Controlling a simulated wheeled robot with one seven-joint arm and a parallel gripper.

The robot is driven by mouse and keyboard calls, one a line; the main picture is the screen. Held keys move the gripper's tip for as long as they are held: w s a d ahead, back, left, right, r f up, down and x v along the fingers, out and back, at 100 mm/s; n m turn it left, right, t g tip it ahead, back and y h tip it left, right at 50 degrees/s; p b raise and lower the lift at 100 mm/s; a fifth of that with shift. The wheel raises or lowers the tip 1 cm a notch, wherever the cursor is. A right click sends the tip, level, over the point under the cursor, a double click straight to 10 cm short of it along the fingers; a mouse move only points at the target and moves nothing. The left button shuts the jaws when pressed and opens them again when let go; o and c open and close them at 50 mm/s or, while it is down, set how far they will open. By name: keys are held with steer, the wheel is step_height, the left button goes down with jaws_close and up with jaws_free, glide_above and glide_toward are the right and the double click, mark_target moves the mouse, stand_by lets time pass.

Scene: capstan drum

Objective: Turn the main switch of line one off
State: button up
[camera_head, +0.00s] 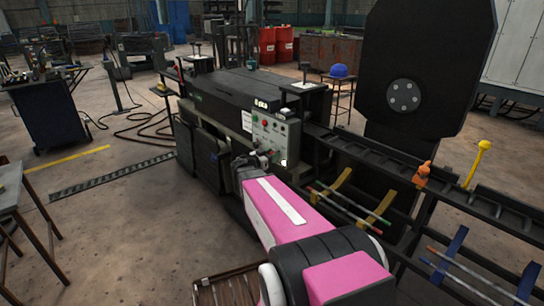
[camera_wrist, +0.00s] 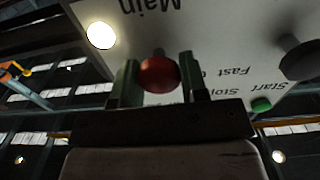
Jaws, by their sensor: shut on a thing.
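The grey control panel (camera_head: 268,132) is on the side of the long dark machine. In the wrist view its face (camera_wrist: 215,25) appears upside down with the word "Main". A round red knob (camera_wrist: 159,75), the main switch, sits near that word. My gripper (camera_wrist: 159,85) has one finger on each side of this knob and is shut on it. A white lamp (camera_wrist: 101,35) beside it is lit; it also glows in the head view (camera_head: 284,162). In the head view my gripper (camera_head: 266,158) is at the panel's lower edge, and the knob is hidden there. The knob's exact angle is unclear.
A green button (camera_wrist: 262,104) by "Start" and a black knob (camera_wrist: 299,60) are close to my gripper. A conveyor frame (camera_head: 365,155) with an orange clamp (camera_head: 423,173) and a yellow-topped post (camera_head: 478,160) extends right. Open floor (camera_head: 110,200) lies left.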

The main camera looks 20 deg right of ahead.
steer(key=n, duration=0.8)
steer(key=shift+w+a+f+n, duration=0.1)
steer(key=shift+n, duration=0.2)
steer(key=n, duration=0.4)
steer(key=shift+f+n, duration=0.15)
steer(key=shift+n, duration=2.35)
steer(key=o, duration=0.9)
steer(key=shift+w, duration=0.1)
